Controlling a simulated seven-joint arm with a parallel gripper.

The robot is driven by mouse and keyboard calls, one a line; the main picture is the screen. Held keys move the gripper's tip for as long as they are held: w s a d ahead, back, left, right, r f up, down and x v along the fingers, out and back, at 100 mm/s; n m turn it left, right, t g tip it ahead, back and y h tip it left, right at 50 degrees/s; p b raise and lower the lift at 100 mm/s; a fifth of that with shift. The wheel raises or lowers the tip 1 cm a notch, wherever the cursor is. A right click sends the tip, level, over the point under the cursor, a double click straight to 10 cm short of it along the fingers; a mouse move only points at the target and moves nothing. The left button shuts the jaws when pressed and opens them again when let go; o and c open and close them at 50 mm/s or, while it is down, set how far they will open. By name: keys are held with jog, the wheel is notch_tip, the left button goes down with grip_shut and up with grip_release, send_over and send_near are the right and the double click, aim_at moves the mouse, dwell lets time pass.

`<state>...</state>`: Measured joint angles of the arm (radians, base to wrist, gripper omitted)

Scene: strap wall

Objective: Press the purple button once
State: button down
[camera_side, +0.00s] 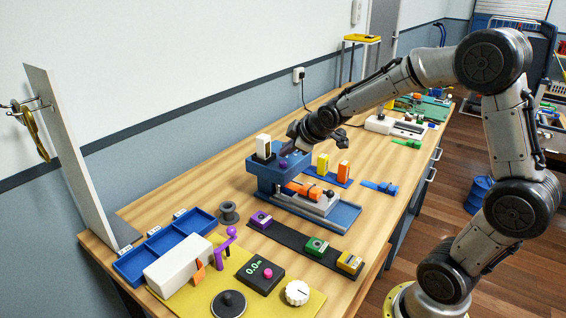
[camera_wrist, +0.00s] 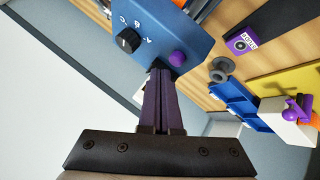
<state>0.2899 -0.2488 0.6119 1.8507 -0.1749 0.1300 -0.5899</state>
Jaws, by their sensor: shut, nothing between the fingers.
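A blue machine (camera_side: 268,178) stands on the wooden table, and its blue panel (camera_wrist: 128,17) fills the top of the wrist view. A domed purple button (camera_wrist: 178,58) sits at that panel's edge, beside a black knob with letters. The button also shows small in the side view (camera_side: 284,163). My gripper (camera_wrist: 163,72) is shut and empty, its dark fingertips just beside the button in the wrist view. I cannot tell whether they touch it. In the side view my gripper (camera_side: 297,150) is over the machine, its fingertips partly hidden.
A purple box (camera_side: 261,220) with a round top lies on a black strip with green and yellow boxes. Blue trays (camera_side: 165,245) and a tall white panel (camera_side: 75,150) are at left.

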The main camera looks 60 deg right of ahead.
jog(key=shift+f, duration=0.1)
dwell(0.5)
jog(key=shift+f, duration=0.35)
jog(key=shift+f, duration=0.6)
dwell(1.0)
jog(key=shift+r, duration=0.95)
jog(key=shift+r, duration=0.1)
jog(key=shift+r, duration=2.45)
